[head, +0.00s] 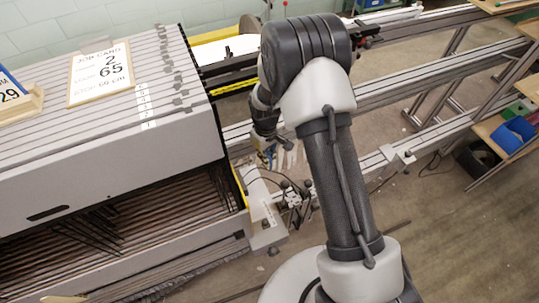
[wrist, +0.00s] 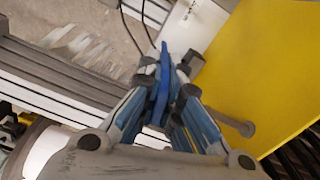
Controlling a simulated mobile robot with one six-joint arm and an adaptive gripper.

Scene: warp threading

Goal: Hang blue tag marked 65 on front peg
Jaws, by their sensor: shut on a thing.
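In the wrist view my gripper (wrist: 165,78) is shut on a thin blue piece, the blue tag (wrist: 162,88), seen nearly edge-on between the fingertips. Its number cannot be read. A grey rod with a round end (wrist: 238,125), which may be a peg, shows right of the fingers against a yellow panel (wrist: 260,70). The tag is apart from this rod. In the head view my gripper (head: 268,146) points down beside the right end of the grey machine, and the tag cannot be made out there.
A job card reading 2 and 65 (head: 101,73) lies on the machine's slatted top (head: 160,75). A white bracket (head: 266,222) stands below my gripper, with cables beside it. Metal rails (head: 440,75) run to the right.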

